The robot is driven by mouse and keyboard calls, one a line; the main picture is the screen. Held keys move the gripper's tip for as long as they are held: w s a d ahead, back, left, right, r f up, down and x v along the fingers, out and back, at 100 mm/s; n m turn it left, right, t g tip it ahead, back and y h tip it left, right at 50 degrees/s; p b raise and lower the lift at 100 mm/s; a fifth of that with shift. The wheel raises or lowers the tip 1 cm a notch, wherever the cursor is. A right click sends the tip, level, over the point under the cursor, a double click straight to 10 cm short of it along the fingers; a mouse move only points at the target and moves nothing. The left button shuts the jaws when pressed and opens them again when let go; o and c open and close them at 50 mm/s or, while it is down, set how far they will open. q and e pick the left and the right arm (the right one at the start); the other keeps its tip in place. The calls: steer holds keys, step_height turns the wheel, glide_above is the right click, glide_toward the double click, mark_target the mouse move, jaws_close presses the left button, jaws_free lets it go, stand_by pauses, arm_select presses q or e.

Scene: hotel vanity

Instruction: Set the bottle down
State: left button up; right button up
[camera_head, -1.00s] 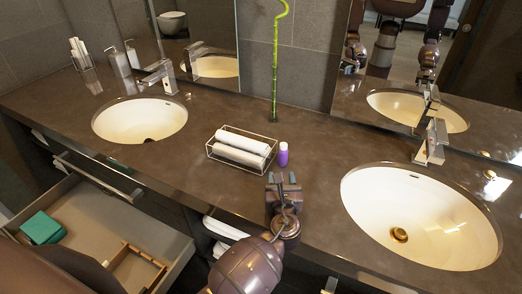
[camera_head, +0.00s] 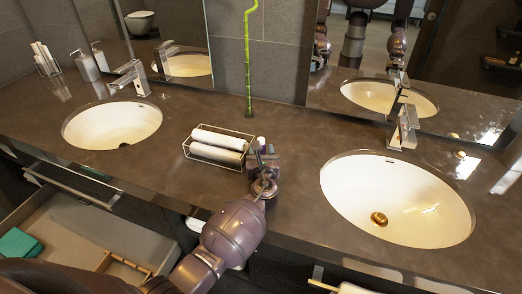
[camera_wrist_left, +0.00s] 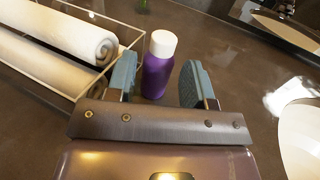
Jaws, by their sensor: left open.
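The small purple bottle with a white cap (camera_wrist_left: 158,72) stands upright on the dark counter, beside the wire tray. In the head view only its white cap (camera_head: 261,141) shows clearly; my gripper hides the rest. My left gripper (camera_head: 262,160) is low over the counter at the bottle. In the left wrist view my left gripper (camera_wrist_left: 159,84) is open, with one blue-grey finger on each side of the bottle. Gaps show between the bottle and both fingers. My right gripper is not in view.
The wire tray (camera_head: 186,150) with rolled white towels (camera_head: 218,145) is close on the left of the gripper. A white sink (camera_head: 395,200) lies to the right, another (camera_head: 112,125) to the left. A green bamboo stalk (camera_head: 248,60) stands behind. An open drawer (camera_head: 85,225) is at lower left.

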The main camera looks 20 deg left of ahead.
arm_select(q)
steer(key=shift+x, duration=0.8)
steer(key=c, duration=0.8)
